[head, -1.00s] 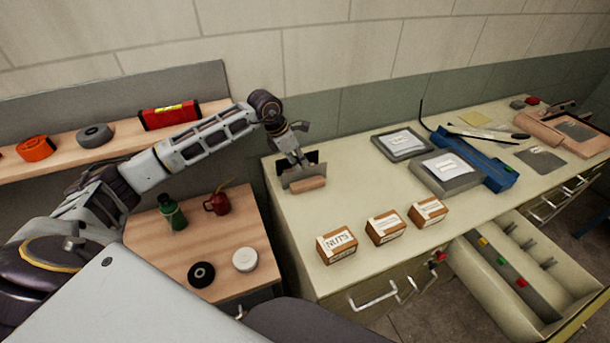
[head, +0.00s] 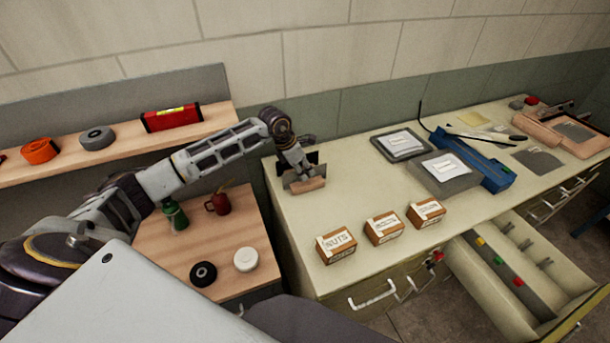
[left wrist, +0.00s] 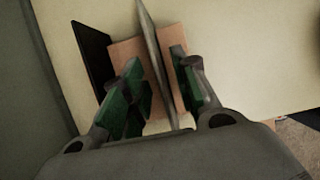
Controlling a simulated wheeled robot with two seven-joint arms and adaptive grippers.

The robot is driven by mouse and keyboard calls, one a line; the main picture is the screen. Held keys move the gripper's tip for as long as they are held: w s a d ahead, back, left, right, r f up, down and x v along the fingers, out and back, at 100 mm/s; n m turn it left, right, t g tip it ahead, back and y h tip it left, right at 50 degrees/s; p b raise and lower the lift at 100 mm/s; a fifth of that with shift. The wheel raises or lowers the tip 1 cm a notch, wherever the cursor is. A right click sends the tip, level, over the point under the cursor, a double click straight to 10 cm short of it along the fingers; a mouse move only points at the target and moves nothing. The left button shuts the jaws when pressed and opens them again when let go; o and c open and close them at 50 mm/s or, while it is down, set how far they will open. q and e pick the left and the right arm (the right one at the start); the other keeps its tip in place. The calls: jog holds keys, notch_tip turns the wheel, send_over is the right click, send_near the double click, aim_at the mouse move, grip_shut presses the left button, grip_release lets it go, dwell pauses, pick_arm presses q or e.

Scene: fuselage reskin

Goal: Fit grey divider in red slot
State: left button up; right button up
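A grey divider (left wrist: 152,55) stands upright in a wooden block (head: 308,185) on the left end of the worktop. A dark panel (left wrist: 92,48) stands in the same block, left of the divider in the left wrist view. My left gripper (head: 300,164) is down over the block. Its green-padded fingers (left wrist: 160,85) are open on either side of the grey divider, with gaps still visible. A red marker (head: 517,281) sits inside the open drawer (head: 478,288), near yellow and green markers; the slot itself is too small to make out. My right gripper is out of view.
Three labelled boxes (head: 383,228) stand along the worktop's front edge. Grey trays (head: 443,173) and a blue tool (head: 480,160) lie farther right. A side table (head: 222,255) holds a green bottle, a red can and two rolls. The worktop between block and boxes is clear.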

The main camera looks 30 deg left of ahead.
pick_arm(q)
jog(key=shift+w+d+f, duration=0.15)
jog(key=shift+f, duration=0.35)
grip_shut()
